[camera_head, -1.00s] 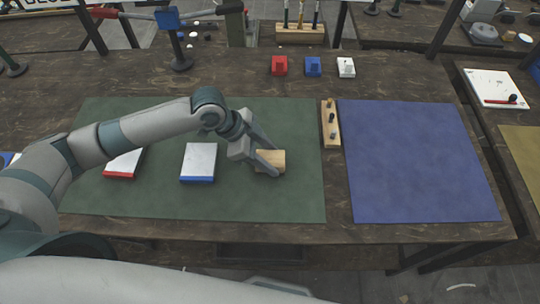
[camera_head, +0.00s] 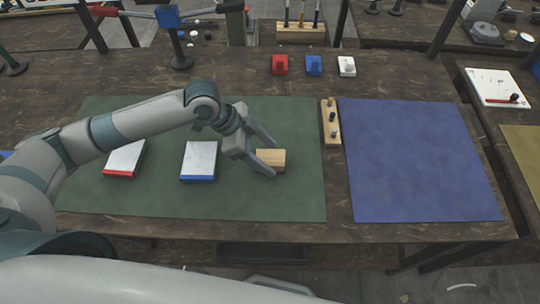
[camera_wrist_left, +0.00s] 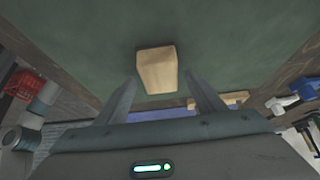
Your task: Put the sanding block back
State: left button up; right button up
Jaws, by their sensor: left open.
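The sanding block, a pale wooden block (camera_head: 271,158), lies on the green mat (camera_head: 230,205) near its right side. It also shows in the left wrist view (camera_wrist_left: 157,70), ahead of and between the fingertips. My left gripper (camera_head: 273,160) is open, with its fingers spread to either side of the block's near end. In the left wrist view a gap shows between each finger (camera_wrist_left: 160,80) and the block, so it is not gripped. My right gripper is out of view.
Two white boards with red (camera_head: 124,158) and blue (camera_head: 199,160) edges lie left of the block. A wooden peg holder (camera_head: 331,137) stands between the green mat and the bare blue mat (camera_head: 420,165). Red, blue and white small blocks (camera_head: 313,66) sit behind.

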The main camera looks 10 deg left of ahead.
pick_arm(q)
jog(key=b+v, duration=0.1)
jog(key=v, duration=0.9)
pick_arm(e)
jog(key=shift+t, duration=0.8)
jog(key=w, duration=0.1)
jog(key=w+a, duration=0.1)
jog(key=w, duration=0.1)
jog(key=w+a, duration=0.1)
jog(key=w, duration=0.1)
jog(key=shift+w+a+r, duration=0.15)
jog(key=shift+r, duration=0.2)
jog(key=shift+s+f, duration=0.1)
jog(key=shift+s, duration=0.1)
